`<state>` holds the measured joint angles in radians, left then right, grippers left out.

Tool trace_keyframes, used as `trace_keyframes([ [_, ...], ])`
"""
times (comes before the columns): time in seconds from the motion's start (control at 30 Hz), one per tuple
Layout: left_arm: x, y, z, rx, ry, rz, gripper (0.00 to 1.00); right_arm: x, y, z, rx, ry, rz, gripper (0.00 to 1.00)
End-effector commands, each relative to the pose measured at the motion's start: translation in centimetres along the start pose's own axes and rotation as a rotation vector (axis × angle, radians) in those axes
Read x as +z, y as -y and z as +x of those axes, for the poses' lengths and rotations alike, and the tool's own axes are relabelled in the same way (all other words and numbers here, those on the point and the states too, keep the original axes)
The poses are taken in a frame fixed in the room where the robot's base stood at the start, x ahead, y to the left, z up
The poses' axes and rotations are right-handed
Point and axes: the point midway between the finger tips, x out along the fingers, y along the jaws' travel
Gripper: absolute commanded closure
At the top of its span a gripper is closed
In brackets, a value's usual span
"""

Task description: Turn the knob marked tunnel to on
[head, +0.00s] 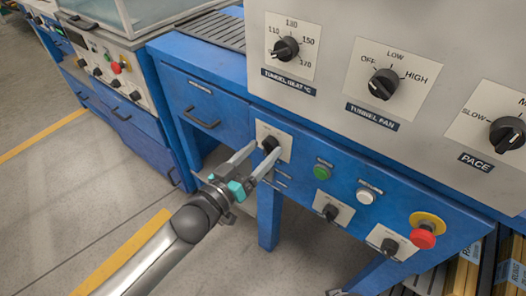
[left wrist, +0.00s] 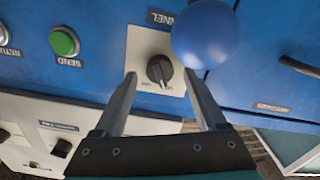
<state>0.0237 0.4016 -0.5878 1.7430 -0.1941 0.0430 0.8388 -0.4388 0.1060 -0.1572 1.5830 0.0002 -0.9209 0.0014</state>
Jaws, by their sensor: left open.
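The tunnel knob (head: 270,144) is a small black rotary knob on a pale plate at the left of the blue front panel. In the left wrist view the knob (left wrist: 159,69) shows upside down, with its tunnel label (left wrist: 161,18) partly covered by a blue ball. A short white mark on the knob points towards the plate's small lettering, too small to read surely. My left gripper (head: 266,148) is open, with one finger on each side of the knob; the left wrist view shows gaps between fingers and knob. My right gripper is not in view.
The blue ball (left wrist: 205,33) is close to the right finger in the left wrist view. Right of the plate are a green button (head: 321,172), a white button (head: 366,196), two more black knobs and a red emergency stop (head: 423,238). A grey panel (head: 330,85) overhangs above.

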Motion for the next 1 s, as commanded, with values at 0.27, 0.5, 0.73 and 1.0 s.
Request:
trace_keyframes([
  [0.27,0.0,0.01,1.09,-0.001,0.001,0.0,0.26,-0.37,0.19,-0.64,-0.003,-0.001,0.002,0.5],
  [0.5,-0.02,0.0,1.1,-0.001,0.001,0.0,0.27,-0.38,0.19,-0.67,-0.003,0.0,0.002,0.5],
  [0.73,-0.01,0.0,1.08,-0.001,0.001,0.0,0.53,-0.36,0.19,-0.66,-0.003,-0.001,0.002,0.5],
  [1.0,0.0,0.0,1.07,0.0,0.001,0.0,0.84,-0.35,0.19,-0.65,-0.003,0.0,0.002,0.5],
])
